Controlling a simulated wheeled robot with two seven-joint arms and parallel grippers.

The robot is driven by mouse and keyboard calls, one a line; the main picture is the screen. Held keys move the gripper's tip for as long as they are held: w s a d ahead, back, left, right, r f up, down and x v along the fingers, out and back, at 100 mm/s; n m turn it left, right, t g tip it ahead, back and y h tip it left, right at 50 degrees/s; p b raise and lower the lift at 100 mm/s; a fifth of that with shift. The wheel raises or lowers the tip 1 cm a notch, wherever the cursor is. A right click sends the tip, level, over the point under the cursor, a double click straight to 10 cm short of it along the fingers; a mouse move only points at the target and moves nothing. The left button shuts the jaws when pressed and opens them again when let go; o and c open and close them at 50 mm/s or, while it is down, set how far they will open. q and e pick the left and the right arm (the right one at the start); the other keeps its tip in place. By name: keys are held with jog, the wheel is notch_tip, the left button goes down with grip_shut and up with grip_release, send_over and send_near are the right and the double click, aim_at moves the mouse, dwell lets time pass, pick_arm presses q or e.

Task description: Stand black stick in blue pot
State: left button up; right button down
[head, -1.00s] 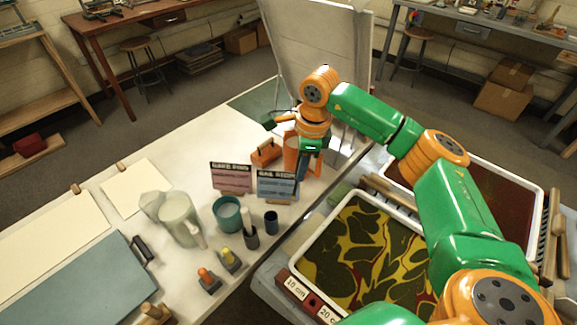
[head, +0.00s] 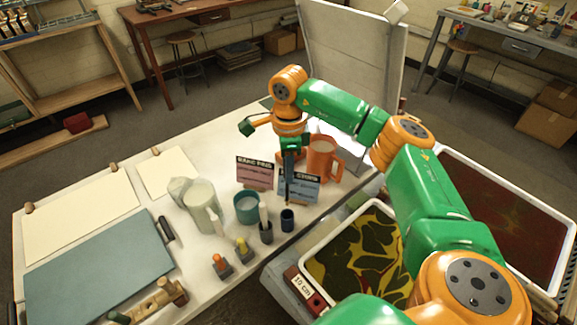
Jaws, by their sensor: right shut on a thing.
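The small dark blue pot (head: 288,221) stands upright near the front edge of the white table. My right gripper (head: 290,174) points down just above and behind it in the head view, shut on a thin dark stick (head: 288,193). The stick hangs about upright, its lower end close over the pot's mouth. I cannot tell whether the tip is inside the rim. My left gripper is not in view.
Close left of the blue pot stand a grey pot (head: 266,236) with a pale-topped stick and a teal pot (head: 247,212). Sign cards (head: 256,174) and an orange jug (head: 323,160) stand behind. A marbling tray (head: 318,246) lies to the right.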

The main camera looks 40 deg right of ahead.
aim_at(288, 202)
jog(key=shift+f+b, duration=3.55)
jog(key=shift+f, duration=1.75)
jog(key=shift+c, duration=1)
grip_release()
jog(key=shift+r, duration=0.1)
notch_tip(288, 202, up, 6)
jog(key=shift+r+b, duration=0.1)
jog(key=shift+b, duration=0.4)
jog(key=shift+r, duration=0.4)
